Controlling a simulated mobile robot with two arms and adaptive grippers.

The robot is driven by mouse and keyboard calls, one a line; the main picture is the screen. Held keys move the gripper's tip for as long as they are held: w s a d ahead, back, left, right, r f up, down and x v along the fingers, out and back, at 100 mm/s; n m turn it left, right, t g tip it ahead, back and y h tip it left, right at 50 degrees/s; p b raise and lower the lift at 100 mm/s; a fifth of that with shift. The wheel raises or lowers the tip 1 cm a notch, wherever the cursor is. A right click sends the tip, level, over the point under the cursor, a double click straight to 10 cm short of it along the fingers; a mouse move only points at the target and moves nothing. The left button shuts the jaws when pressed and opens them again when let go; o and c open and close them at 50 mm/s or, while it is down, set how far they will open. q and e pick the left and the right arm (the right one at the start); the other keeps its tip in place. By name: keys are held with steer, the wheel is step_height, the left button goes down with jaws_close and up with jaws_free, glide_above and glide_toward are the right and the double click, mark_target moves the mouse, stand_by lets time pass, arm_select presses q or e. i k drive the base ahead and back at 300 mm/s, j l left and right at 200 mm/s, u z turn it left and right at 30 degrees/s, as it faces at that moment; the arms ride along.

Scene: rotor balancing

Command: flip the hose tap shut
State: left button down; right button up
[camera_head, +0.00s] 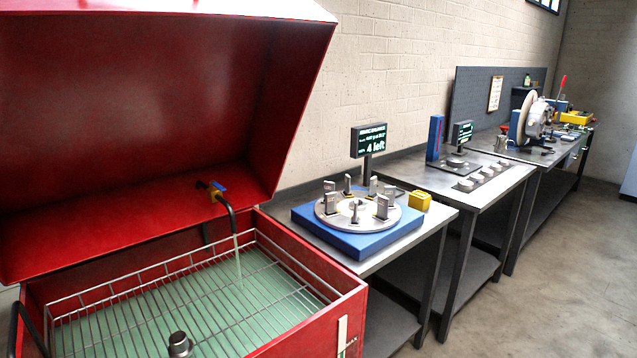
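The hose tap (217,188) is a small fitting with a blue handle and a yellow-orange part. It sits on the back inside of the red parts washer (320,318), under the raised lid. A black hose (233,218) bends down from the tap toward the wire basket (130,283). A thin pale stream (238,262) shows below the hose end, over the green liquid. The handle is too small to judge its exact angle. Neither of my grippers is in view.
The open red lid (140,110) overhangs the tub. A grey metal cylinder (180,343) stands at the basket's front. To the right, a bench holds a blue balancer base (345,240) with a round plate, a yellow box (420,200) and a "4 left" display (369,140). More benches run behind.

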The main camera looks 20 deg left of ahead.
mark_target(214, 185)
steer(key=i+l+z, duration=0.1)
steer(key=l, duration=0.3)
steer(key=i+l, duration=0.15)
steer(key=l, duration=0.2)
steer(key=i+l+z, duration=0.15)
steer(key=l, duration=0.25)
